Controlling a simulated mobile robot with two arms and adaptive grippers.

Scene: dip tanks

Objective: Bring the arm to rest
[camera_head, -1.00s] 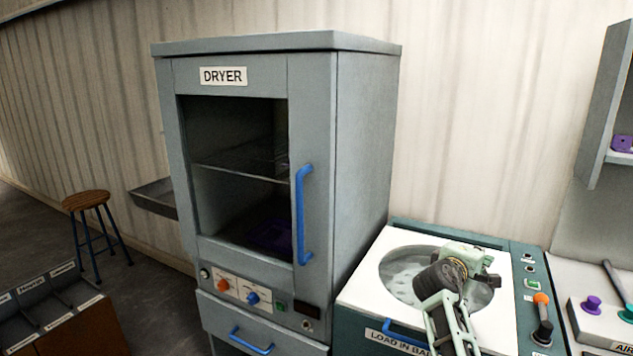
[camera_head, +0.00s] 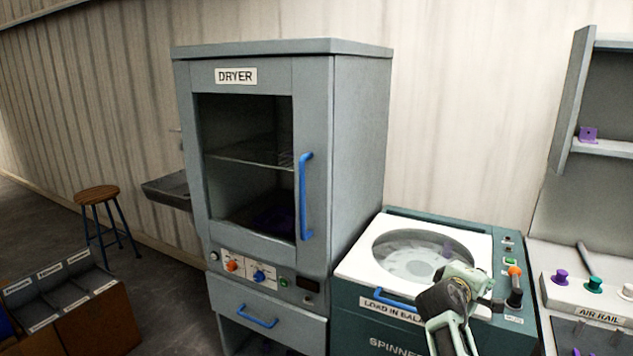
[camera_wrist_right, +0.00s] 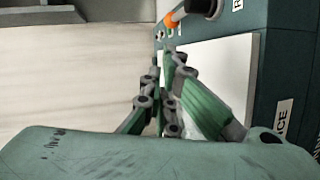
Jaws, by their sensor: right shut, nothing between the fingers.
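My right arm comes in at the bottom of the head view. Its gripper (camera_head: 487,293) is over the front right part of the spinner top, near the control strip. In the right wrist view the two green fingers (camera_wrist_right: 168,105) are shut together with nothing between them. I cannot tell whether they touch the spinner. My left gripper is not in view.
The teal spinner (camera_head: 372,330) has a round window in its white top. The grey dryer (camera_head: 360,150) stands left of it, its door shut, with something purple inside. An air rail panel (camera_head: 598,313) is at the right. A stool (camera_head: 97,195) and a sectioned bin (camera_head: 98,312) are at the left.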

